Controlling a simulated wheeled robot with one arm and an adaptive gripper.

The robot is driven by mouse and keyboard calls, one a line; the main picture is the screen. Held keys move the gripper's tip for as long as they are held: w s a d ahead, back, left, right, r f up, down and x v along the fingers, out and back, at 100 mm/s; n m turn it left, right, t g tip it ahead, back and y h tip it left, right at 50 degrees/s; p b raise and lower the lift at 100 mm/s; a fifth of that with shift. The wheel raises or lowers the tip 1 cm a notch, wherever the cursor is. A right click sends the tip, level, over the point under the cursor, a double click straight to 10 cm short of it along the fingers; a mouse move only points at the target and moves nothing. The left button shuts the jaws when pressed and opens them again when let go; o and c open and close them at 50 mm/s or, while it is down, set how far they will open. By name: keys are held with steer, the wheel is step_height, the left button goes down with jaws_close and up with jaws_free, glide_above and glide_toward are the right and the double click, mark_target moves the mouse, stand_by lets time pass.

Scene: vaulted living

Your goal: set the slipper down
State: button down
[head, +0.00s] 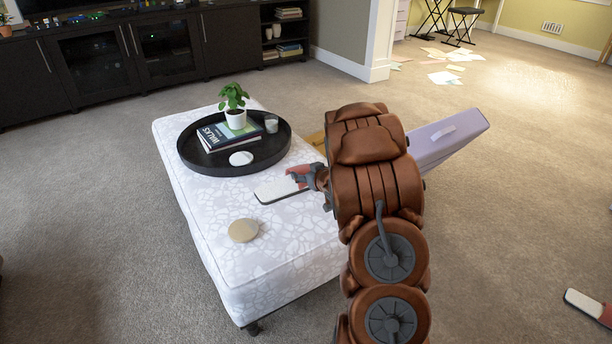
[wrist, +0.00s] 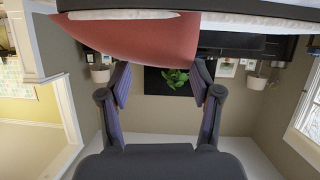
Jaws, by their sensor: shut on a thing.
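The slipper (head: 276,190) has a pale insole, a dark edge and a red upper. In the head view it is over the right part of the white patterned ottoman (head: 190,205), its pale end pointing left. My gripper (head: 314,177) is shut on it at the red end; my brown arm hides part of this area. In the wrist view the red upper (wrist: 130,38) lies across the top, at the fingertips of my gripper (wrist: 160,76). I cannot tell whether the slipper touches the ottoman. A similar slipper (head: 588,306) lies on the carpet at the lower right.
A round black tray (head: 200,166) on the ottoman holds a book (head: 228,135), a potted plant (head: 235,105), a glass (head: 271,123) and a white disc (head: 241,158). A beige disc (head: 243,230) lies near the ottoman's front. A lilac box-like object (head: 447,138) is behind my arm.

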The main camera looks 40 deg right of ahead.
steer(key=shift+c, duration=1.1)
jaws_free()
steer(key=shift+s+r, duration=0.2)
steer(key=shift+s, duration=0.05)
steer(key=p+v, duration=0.3)
steer(key=v, duration=0.8)
steer(key=shift+s, duration=0.2)
steer(key=shift+a, duration=0.1)
